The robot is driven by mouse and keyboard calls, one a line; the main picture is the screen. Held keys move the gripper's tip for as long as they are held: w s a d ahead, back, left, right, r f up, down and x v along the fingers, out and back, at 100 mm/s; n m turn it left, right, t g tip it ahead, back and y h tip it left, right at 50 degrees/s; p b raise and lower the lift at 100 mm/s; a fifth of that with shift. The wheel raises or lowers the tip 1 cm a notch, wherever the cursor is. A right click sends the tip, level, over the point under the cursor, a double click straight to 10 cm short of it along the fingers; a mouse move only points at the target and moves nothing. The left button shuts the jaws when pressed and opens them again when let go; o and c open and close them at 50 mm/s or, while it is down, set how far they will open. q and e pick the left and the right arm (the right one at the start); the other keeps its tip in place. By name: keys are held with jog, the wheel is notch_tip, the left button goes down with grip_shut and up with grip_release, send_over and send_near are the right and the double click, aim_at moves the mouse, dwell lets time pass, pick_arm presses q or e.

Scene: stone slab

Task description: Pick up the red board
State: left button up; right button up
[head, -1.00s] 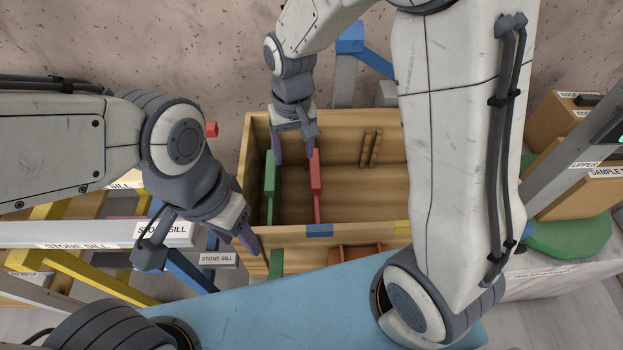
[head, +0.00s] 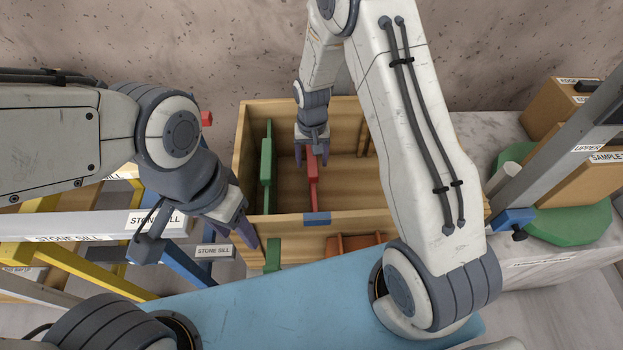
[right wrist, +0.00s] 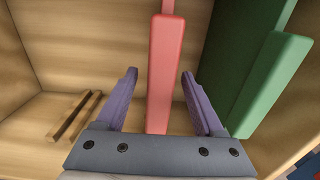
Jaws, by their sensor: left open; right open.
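The red board (head: 312,188) stands on edge inside a wooden crate (head: 349,222), left of its middle. In the right wrist view the red board (right wrist: 161,80) runs between the spread purple fingers of my right gripper (right wrist: 162,100), with a gap on each side. My right gripper (head: 312,160) is open over the far end of the board in the head view. My left gripper (head: 248,235) is open and empty at the crate's near left corner, apart from the red board.
A green board (head: 266,170) stands in the crate left of the red one; it also shows in the right wrist view (right wrist: 268,80). Wooden slats (right wrist: 75,118) are on the crate's other side. A blue surface (head: 270,300) lies in front. Stone sills stand at left.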

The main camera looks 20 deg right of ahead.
notch_tip(320, 180, down, 2)
jog(key=shift+f, duration=0.1)
grip_shut()
jog(key=shift+w, duration=0.1)
dwell(1.4)
